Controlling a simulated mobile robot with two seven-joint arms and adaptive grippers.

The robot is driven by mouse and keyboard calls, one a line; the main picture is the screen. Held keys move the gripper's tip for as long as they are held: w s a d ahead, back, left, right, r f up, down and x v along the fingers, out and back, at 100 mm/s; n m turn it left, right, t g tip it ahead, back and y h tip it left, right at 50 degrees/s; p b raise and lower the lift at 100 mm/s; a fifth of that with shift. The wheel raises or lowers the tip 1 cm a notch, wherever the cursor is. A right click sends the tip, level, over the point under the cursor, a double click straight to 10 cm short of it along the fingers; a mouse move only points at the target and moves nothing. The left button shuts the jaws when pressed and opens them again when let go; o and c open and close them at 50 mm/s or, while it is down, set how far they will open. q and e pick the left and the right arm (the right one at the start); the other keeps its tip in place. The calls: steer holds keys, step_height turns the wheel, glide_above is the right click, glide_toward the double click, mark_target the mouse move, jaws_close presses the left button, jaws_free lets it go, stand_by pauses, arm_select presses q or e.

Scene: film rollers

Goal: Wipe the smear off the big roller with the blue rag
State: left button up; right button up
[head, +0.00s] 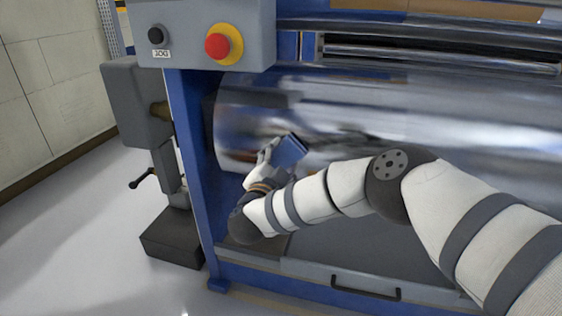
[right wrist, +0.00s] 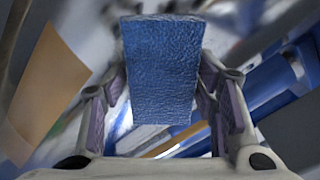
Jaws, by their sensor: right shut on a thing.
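The big roller (head: 420,115) is a wide, shiny metal cylinder across the head view. It carries blurred dark and brown patches, and I cannot tell smear from reflection. My right gripper (head: 277,158) is in front of the roller's left part, shut on the blue rag (head: 289,152). The rag looks like a folded blue pad. In the right wrist view the rag (right wrist: 160,70) stands between the two fingers (right wrist: 160,108) and fills the middle. I cannot tell whether the rag touches the roller. My left gripper is not in view.
A grey control box with a red emergency button (head: 217,46) and a black jog button (head: 156,36) hangs above the roller's left end. A blue frame post (head: 193,170) stands left of the roller. Thinner rollers (head: 440,58) run above. A grey tray with a handle (head: 365,288) lies below.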

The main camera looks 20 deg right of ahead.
mark_target(297, 162)
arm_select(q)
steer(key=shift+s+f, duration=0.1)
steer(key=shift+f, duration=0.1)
arm_select(e)
steer(key=shift+w+d, duration=0.2)
steer(key=shift+w, duration=0.1)
steer(key=s+d+p, duration=0.2)
steer(key=d, duration=0.1)
steer(key=shift+s+r+p, duration=0.1)
steer(key=shift+r+p, duration=0.25)
steer(key=shift+p, duration=0.05)
steer(key=shift+s+d+f, duration=0.1)
steer(key=shift+f, duration=0.3)
steer(key=shift+w+a+f+b, duration=0.15)
steer(key=shift+w+a+b, duration=0.8)
steer(key=shift+a+b, duration=0.25)
steer(key=shift+w+a+r, duration=0.25)
steer(key=shift+w+a, duration=0.05)
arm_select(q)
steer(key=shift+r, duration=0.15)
arm_select(e)
steer(key=shift+r, duration=0.2)
